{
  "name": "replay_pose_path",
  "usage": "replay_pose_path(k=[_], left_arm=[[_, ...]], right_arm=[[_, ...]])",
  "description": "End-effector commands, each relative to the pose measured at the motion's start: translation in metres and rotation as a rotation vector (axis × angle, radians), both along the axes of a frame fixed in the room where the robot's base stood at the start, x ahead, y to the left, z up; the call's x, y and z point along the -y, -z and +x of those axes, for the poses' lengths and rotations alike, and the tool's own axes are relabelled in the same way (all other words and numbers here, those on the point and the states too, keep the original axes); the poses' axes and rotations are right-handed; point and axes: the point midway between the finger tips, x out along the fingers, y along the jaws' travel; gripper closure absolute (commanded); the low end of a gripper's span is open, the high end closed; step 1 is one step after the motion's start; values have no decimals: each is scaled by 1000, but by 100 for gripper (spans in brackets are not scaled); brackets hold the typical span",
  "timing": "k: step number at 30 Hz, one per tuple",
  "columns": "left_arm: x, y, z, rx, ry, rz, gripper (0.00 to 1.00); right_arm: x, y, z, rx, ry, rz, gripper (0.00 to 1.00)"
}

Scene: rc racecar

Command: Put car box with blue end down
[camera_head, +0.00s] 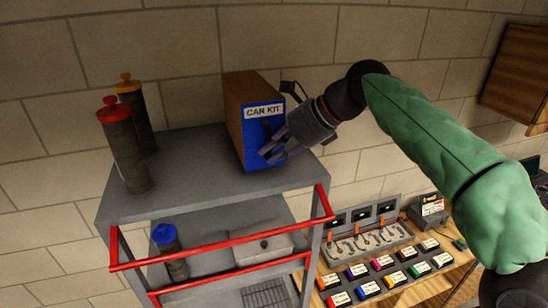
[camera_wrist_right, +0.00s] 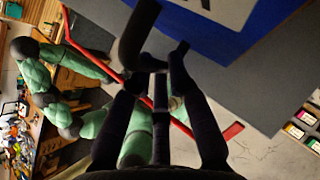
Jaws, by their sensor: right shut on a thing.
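The car box (camera_head: 235,120) is a brown carton with a blue end (camera_head: 251,144) and a white "CAR KIT" label on that end. It stands on the grey top of the cart (camera_head: 195,182), with the blue end facing sideways toward my right gripper. My right gripper (camera_head: 272,150) is at the blue end and shut on part of the box; its fingers hide the exact grip. In the right wrist view, the blue end (camera_wrist_right: 225,45) fills the upper right, beside the close-set dark fingers (camera_wrist_right: 162,65). My left gripper is not in view.
Red-lidded (camera_head: 124,150) and yellow-lidded (camera_head: 136,115) canisters stand at the cart's left. A red rail (camera_head: 225,245) runs along its front. A blue-lidded canister (camera_head: 172,252) is on a lower shelf. The cart top's middle is clear. A bench with colored bins (camera_head: 383,262) is at right.

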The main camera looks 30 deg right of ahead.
Motion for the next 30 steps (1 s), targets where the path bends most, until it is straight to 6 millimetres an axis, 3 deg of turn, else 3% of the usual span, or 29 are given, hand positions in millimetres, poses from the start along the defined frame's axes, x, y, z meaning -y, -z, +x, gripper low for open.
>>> replay_pose_path(k=[6,13,14,16,30], left_arm=[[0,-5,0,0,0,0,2],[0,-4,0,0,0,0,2],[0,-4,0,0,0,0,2],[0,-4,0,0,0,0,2],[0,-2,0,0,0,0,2]], right_arm=[[0,19,-1,3,1,1,100],[0,21,-1,4,1,0,100],[-1,22,-1,1,0,1,76],[-1,22,-1,1,0,1,58],[4,15,-5,4,3,0,58]])
